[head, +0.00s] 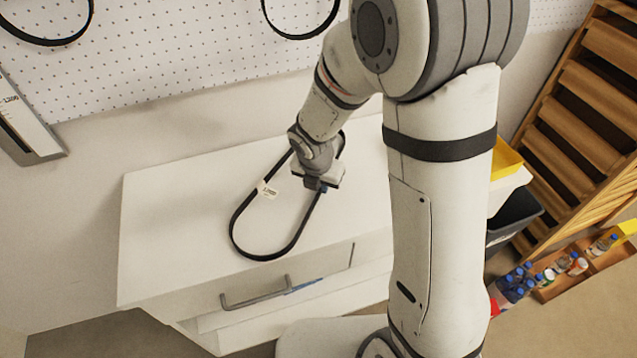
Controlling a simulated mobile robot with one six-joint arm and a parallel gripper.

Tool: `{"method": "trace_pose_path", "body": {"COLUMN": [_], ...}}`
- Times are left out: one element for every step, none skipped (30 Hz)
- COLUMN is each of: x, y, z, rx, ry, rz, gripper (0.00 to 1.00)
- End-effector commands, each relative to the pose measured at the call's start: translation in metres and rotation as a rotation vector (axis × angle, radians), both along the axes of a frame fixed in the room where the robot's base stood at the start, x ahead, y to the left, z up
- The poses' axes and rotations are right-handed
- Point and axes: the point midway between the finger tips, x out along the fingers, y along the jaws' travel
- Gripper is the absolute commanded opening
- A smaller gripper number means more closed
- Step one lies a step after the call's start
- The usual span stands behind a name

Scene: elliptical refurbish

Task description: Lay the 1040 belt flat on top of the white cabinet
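A black looped belt (236,222) with a small white tag (267,189) is over the top of the white cabinet (165,215). It forms a long narrow loop and looks flat on or very close to the surface. The print on the tag is too small to read. My gripper (319,186) points down over the belt's right side, at or just above the cabinet top. The gripper and wrist hide part of the belt there. Whether the fingers are closed on the belt cannot be made out.
Other black belts (45,40) hang on the white pegboard (180,60) behind. The cabinet's left top is clear. A drawer handle (255,297) projects from its front. Yellow and black bins (515,215), a wooden rack (570,120) and a box of bottles (560,270) stand at right.

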Motion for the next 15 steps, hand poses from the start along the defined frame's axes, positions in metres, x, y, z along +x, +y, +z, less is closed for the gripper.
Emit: {"method": "trace_pose_path", "body": {"x": [0.0000,0.0000,-0.0001,-0.0001,-0.0001,0.0000,0.0000,0.0000,0.0000,-0.0001,0.0000,0.0001,0.0001,0.0001,0.0001], "y": [-0.0002,-0.0002,-0.0003,-0.0003,-0.0003,-0.0003,-0.0003,-0.0004,-0.0004,-0.0004,-0.0005,-0.0005,-0.0005,-0.0005,-0.0006], "z": [0.0002,0.0001,0.0002,0.0002,0.0002,0.0002,0.0002,0.0002,0.0002,0.0003,0.0004,0.0007,0.0015,0.0030,0.0062], "rx": [0.000,0.000,0.000,0.000,0.000,0.000,-0.001,-0.001,-0.001,-0.001,-0.001,-0.001,0.000,0.000,0.000], "ry": [0.000,0.000,0.000,0.000,0.000,0.000,0.000,0.000,0.000,0.000,0.000,0.000,0.000,0.000,0.000], "rz": [0.000,0.000,0.000,-0.001,-0.001,-0.001,-0.001,-0.001,-0.001,-0.001,-0.001,-0.001,-0.001,-0.001,-0.002], "gripper": [0.13,0.15,0.19,0.21,0.24,0.26,0.26,0.26,0.26,0.26,0.26,0.26,0.26,0.26,0.26]}}
